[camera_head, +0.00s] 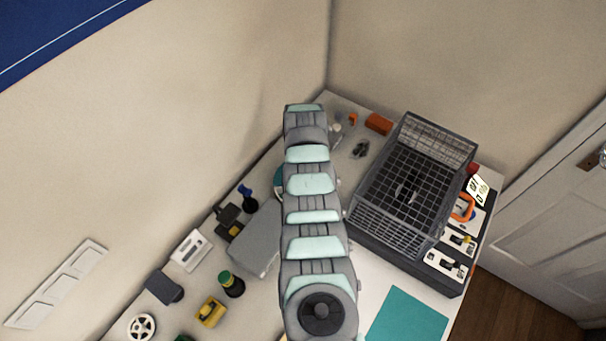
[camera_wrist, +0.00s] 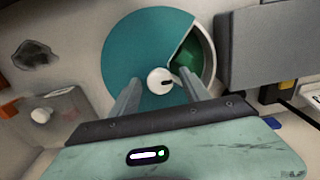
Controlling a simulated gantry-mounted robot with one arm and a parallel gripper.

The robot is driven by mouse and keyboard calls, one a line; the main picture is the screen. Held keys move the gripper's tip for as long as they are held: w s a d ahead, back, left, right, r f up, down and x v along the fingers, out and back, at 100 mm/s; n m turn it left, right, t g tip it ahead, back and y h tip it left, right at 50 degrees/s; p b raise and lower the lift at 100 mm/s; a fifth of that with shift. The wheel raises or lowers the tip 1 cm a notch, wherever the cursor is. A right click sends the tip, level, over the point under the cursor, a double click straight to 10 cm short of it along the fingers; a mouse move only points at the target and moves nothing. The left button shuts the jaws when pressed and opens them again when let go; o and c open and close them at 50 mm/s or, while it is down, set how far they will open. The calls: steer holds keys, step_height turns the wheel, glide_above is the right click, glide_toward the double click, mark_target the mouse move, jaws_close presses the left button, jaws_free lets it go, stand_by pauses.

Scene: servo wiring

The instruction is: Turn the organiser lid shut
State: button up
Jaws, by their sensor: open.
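The round organiser's teal lid (camera_wrist: 145,45) fills the middle of the wrist view. A wedge-shaped gap at its upper right shows a green inside (camera_wrist: 192,55) and part of the pale rim. A white knob (camera_wrist: 160,81) stands at the lid's centre. My gripper (camera_wrist: 161,79) is open, with one finger on each side of the knob; I cannot tell whether they touch it. In the head view only a sliver of the organiser's lid (camera_head: 279,178) shows left of my arm, and my gripper is hidden there.
A grey box (camera_head: 256,240) lies close to the organiser and shows at right in the wrist view (camera_wrist: 268,50). A wire basket (camera_head: 412,180) stands right of my arm. Small parts, including an orange block (camera_head: 378,124), lie toward the corner. A teal mat (camera_head: 408,316) lies near the front.

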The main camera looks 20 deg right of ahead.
steer(key=shift+c, duration=0.3)
jaws_close()
stand_by(0.3)
stand_by(0.8)
